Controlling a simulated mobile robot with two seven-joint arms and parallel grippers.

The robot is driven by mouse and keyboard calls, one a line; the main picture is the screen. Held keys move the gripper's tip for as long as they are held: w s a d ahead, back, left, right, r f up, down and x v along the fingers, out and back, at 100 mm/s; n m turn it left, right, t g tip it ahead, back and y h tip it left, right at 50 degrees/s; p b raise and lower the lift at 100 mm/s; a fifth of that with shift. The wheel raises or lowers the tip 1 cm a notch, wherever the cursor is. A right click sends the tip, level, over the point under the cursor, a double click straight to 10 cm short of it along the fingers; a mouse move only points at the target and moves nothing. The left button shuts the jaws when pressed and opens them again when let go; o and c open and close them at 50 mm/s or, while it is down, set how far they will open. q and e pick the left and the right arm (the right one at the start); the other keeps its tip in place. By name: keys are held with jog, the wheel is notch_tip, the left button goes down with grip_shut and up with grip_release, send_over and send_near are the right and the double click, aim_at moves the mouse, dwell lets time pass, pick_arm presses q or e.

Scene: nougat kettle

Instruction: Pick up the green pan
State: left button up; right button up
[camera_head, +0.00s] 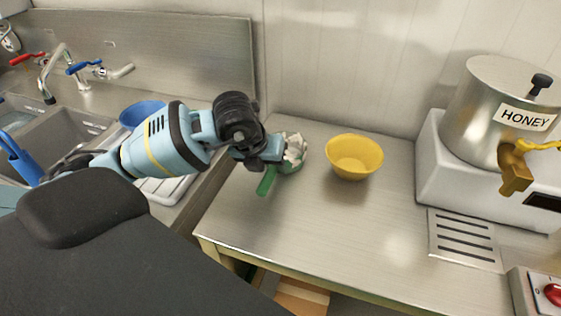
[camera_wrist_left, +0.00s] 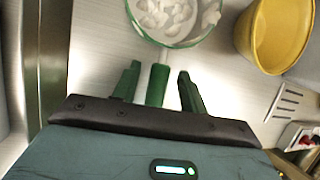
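The green pan (camera_head: 292,154) sits on the metal counter, with white lumpy contents in it. Its green handle (camera_head: 266,181) points toward the front left. The pan's rim (camera_wrist_left: 168,43) is at the top of the left wrist view, cut off by the edge. My left gripper (camera_head: 268,160) is over the handle side of the pan. In the left wrist view its two fingers (camera_wrist_left: 159,72) are open on either side of the handle (camera_wrist_left: 157,86), with a gap showing on both sides. My right gripper is not in view.
A yellow bowl (camera_head: 354,158) stands close right of the pan. A honey kettle (camera_head: 500,105) on a white base is at the right, near a slotted drain (camera_head: 464,240). A sink with taps and a blue bowl (camera_head: 139,112) is at the left. The counter's front middle is clear.

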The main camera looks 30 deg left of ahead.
pick_arm(q)
grip_shut()
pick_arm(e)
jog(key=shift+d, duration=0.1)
pick_arm(q)
jog(key=shift+r, duration=0.1)
